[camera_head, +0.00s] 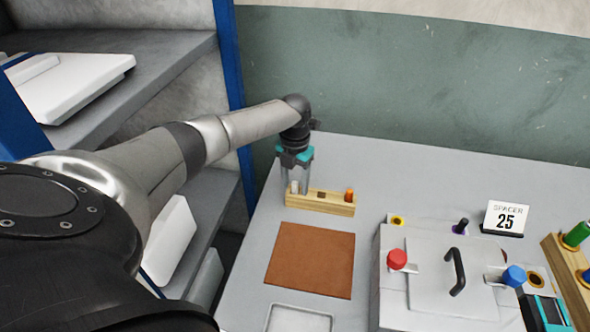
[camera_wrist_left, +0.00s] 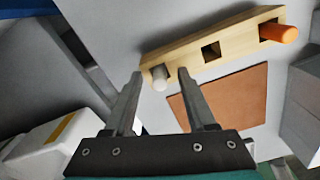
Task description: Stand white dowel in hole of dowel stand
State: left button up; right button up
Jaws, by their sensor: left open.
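The white dowel (camera_wrist_left: 160,78) stands at the left end of the wooden dowel stand (camera_wrist_left: 190,55), and its end shows between my fingers in the left wrist view. In the head view the white dowel (camera_head: 295,187) is partly hidden by my left gripper (camera_head: 299,188), which is open and points down around it. I cannot tell whether either finger touches it. The dowel stand (camera_head: 320,205) has an empty square hole in its middle and an orange dowel (camera_head: 349,194) in its right end. The orange dowel (camera_wrist_left: 278,32) also shows in the left wrist view.
A brown mat (camera_head: 310,260) lies in front of the stand. A grey press box (camera_head: 440,275) with a black handle and red and blue knobs stands to the right, with a "SPACER 25" sign (camera_head: 506,217) behind it. Shelves (camera_head: 100,90) stand at the left.

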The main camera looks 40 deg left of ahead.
aim_at(295, 183)
pick_arm(q)
notch_tip(295, 183, up, 15)
jog(key=p, duration=0.1)
dwell(0.5)
dwell(0.5)
